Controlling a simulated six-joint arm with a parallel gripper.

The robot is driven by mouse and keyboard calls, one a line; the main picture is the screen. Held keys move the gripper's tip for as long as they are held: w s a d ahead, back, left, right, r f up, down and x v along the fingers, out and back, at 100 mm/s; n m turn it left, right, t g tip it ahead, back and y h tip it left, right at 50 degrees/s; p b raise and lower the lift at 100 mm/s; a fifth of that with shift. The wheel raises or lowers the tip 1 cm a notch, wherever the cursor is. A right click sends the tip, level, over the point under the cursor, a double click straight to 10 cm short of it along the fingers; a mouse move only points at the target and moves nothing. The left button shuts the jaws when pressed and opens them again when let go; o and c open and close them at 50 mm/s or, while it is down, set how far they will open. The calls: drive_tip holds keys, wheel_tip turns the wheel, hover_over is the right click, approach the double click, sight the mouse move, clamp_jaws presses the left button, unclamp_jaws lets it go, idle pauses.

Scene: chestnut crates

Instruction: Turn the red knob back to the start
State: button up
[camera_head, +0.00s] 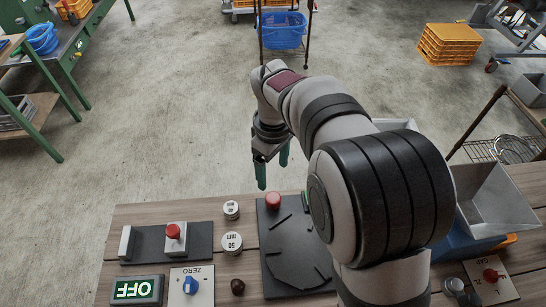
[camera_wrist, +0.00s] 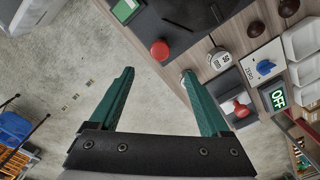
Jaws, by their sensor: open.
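A red knob (camera_head: 491,275) sits on a white plate at the right end of the bench, partly beside my arm. Its pointer position is too small to read. A round red knob (camera_head: 273,201) stands at the far edge of a dark board; the wrist view also shows it (camera_wrist: 160,50), ahead of the fingers. A third red knob (camera_head: 173,231) tops a white block on a dark rail at the left, also in the wrist view (camera_wrist: 239,108). My gripper (camera_head: 273,168) is open and empty beyond the bench's far edge, its green fingers (camera_wrist: 157,74) apart and touching nothing.
A blue knob (camera_head: 190,286) on a plate marked ZERO, a green OFF sign (camera_head: 137,290), white round weights (camera_head: 232,243) and a dark brown ball (camera_head: 238,286) stand nearby. A grey metal bin (camera_head: 493,203) is at the right. The floor beyond the bench is open.

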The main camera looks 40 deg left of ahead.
wheel_tip(320, 180, up, 5)
drive_tip(key=shift+f, duration=0.2)
drive_tip(key=s+d+r+m, duration=0.1)
drive_tip(key=d+r+m, duration=0.3)
drive_tip(key=d, duration=0.6)
drive_tip(key=d+r+m, duration=0.1)
drive_tip(key=d+m, duration=0.6)
drive_tip(key=d, duration=0.3)
drive_tip(key=s+d+f+m+y, duration=0.1)
drive_tip(key=s+d+f+m, duration=0.2)
drive_tip(key=s+d+m, duration=0.8)
drive_tip(key=shift+s+d+f+m+y, duration=0.35)
drive_tip(key=shift+s+m, duration=0.55)
drive_tip(key=shift+s, duration=0.35)
